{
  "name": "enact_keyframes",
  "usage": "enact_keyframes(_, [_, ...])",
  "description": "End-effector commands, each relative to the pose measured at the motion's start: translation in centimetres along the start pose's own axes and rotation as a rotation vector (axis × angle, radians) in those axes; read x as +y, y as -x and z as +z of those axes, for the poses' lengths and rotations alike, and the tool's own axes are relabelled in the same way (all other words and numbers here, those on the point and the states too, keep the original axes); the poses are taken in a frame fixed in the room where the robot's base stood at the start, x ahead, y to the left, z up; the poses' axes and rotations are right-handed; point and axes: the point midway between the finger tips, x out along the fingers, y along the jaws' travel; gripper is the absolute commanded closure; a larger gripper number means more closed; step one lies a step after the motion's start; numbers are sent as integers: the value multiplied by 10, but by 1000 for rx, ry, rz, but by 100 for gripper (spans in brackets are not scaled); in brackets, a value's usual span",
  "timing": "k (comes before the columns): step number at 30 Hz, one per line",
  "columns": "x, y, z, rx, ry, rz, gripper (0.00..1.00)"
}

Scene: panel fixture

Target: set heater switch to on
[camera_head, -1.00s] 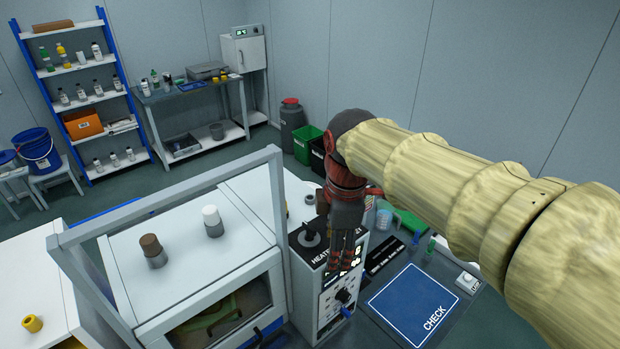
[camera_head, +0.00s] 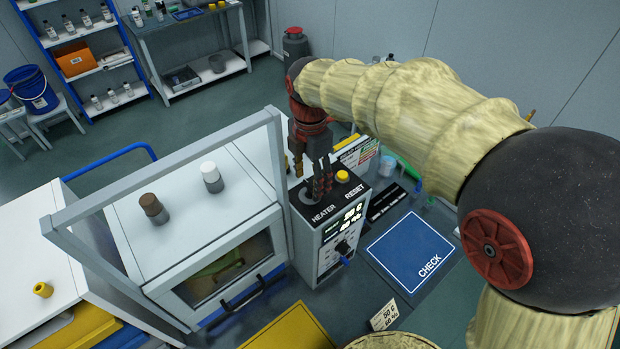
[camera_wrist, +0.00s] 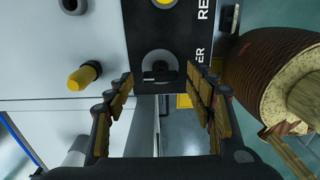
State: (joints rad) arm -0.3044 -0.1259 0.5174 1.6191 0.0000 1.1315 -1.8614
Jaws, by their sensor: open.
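The heater switch is a round grey disc with a dark bar across it on the black panel top. In the wrist view the switch (camera_wrist: 158,68) lies between and beyond my fingertips. In the head view its grey disc (camera_head: 307,196) shows partly behind my fingers, above the printed word HEATER. My gripper (camera_head: 322,188) points down over the switch end of the panel. The wrist view shows my gripper (camera_wrist: 160,80) open, its two fingers apart with nothing held. I cannot tell which marked position the bar points at, or whether a fingertip touches the panel.
The yellow RESET button (camera_head: 342,176) sits close to the right of my fingers. A white cabinet with a grey frame bar (camera_head: 277,170) stands close at left. A yellow-capped knob (camera_wrist: 85,76) stands beside the panel. The blue CHECK mat (camera_head: 410,253) lies clear at right.

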Motion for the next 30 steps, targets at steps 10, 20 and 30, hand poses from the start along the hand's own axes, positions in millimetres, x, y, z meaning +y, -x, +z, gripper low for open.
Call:
enact_keyframes(10, [0, -6, 0, 0, -1, 0, 45])
enact_keyframes(20, [0, -5, 0, 0, -1, 0, 64])
enact_keyframes(30, [0, -5, 0, 0, -1, 1, 83])
